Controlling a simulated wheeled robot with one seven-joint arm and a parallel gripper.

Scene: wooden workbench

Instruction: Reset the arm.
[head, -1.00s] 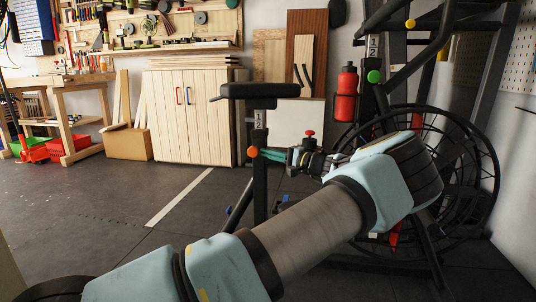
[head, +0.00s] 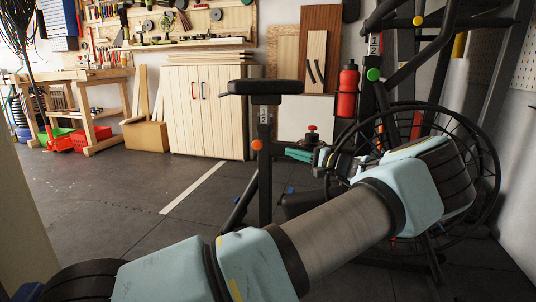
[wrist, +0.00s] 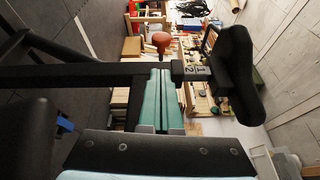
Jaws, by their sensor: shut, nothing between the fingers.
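My gripper (head: 292,154) shows in the head view at the end of my pale blue and grey arm, which stretches across the lower right. Its teal fingers are together with nothing between them and point left, close beside the exercise bike's seat post. Part of the wrist is hard to make out against the bike. In the wrist view my gripper (wrist: 159,74) shows its two teal fingers side by side, near the bike's dark post and orange knob.
The exercise bike (head: 262,88) with its black seat and large caged wheel stands around and behind my arm. A red bottle (head: 347,95) hangs on it. A wooden cabinet (head: 210,120) and workbench (head: 100,76) stand behind. The floor (head: 110,200) at left is clear.

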